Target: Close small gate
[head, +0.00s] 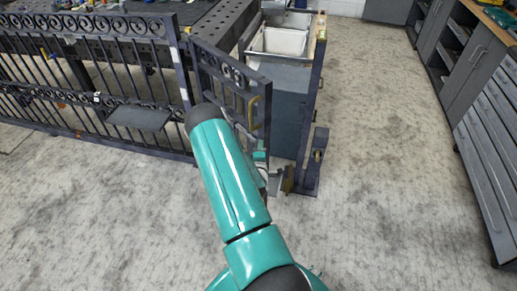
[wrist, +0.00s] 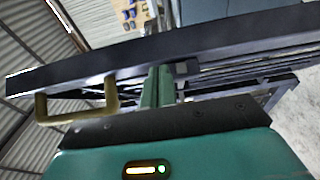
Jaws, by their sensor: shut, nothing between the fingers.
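The small gate (head: 235,72) is a dark metal panel with scrolls along its top. It hangs from the left fence post (head: 181,75) and stands ajar, with a gap between its free edge and the right post (head: 313,100). A brass handle (head: 253,113) is on its free side; it also shows in the wrist view (wrist: 112,97), left of my fingers. My gripper (head: 262,157) is low by the gate's free edge, partly hidden by my arm. In the wrist view my gripper (wrist: 158,86) is shut and empty, close to the dark gate bar; I cannot tell if they touch.
A dark railing fence (head: 90,75) with a small shelf (head: 140,118) runs left. Behind the gate are a work table (head: 215,28) and a white bin (head: 278,40). Grey cabinets (head: 488,120) line the right. The concrete floor (head: 390,190) between is clear.

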